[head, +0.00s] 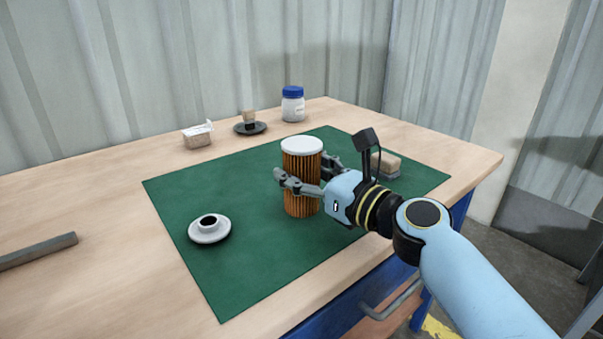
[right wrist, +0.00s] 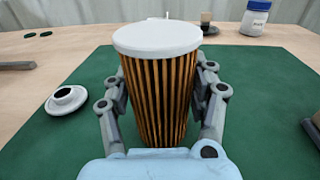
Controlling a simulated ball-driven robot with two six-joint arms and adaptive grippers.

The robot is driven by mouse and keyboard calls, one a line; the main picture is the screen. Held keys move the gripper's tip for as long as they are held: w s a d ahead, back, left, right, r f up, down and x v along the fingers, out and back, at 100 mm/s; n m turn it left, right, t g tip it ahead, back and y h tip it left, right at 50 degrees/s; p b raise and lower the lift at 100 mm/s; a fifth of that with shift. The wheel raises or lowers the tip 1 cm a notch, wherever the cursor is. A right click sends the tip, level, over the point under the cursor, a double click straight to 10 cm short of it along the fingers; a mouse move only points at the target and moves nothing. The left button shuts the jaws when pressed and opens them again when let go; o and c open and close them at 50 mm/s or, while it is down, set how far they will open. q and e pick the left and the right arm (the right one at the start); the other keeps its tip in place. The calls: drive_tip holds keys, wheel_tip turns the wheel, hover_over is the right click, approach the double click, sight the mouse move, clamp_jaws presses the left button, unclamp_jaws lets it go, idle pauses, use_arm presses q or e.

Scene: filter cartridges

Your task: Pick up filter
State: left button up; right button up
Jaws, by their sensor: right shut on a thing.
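The filter (head: 302,185) is an upright, pleated orange-brown cylinder with a white top cap. It is on or just above the green mat (head: 240,268); I cannot tell which. My right gripper (head: 305,180) is shut on the filter, with a finger on each side of it. In the right wrist view the filter (right wrist: 160,95) stands between the two fingers, its white cap above them. A white round end cap (head: 209,228) with a dark central hole lies on the mat to the left; it also shows in the right wrist view (right wrist: 66,99). My left gripper is not in view.
Behind the mat stand a blue-lidded white jar (head: 293,106), a small brush-like piece on a dark dish (head: 250,128) and a wrapped packet (head: 198,135). A tan block (head: 386,165) lies right of the gripper. A grey bar (head: 38,250) lies at left. The mat's front is clear.

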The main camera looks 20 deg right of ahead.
drive_tip(key=shift+r+p, duration=0.35)
drive_tip(key=shift+r, duration=0.2)
drive_tip(key=r+p, duration=0.1)
drive_tip(key=r, duration=0.1)
drive_tip(key=r+p, duration=0.1)
drive_tip(key=shift+s+d+r, duration=0.1)
drive_tip(key=shift+d+r, duration=0.1)
drive_tip(key=shift+r, duration=0.2)
drive_tip(key=s+d+r+p, duration=0.3)
drive_tip(key=s+d+r, duration=0.25)
drive_tip(key=d, duration=0.35)
drive_tip(key=s+a+r+y, duration=0.1)
drive_tip(key=s+a+r, duration=0.4)
drive_tip(key=s+r, duration=0.1)
wheel_tip(320, 180, up, 4)
drive_tip(key=p, duration=0.4)
hover_over(318, 149)
drive_tip(key=s+d, duration=0.1)
drive_tip(key=d, duration=0.2)
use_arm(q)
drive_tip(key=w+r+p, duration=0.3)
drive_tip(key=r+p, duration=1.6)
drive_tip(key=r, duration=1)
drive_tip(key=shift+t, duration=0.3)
use_arm(e)
drive_tip(key=m, duration=1.7)
drive_tip(key=shift+s+a+g, duration=0.15)
drive_tip(key=shift+g, duration=0.15)
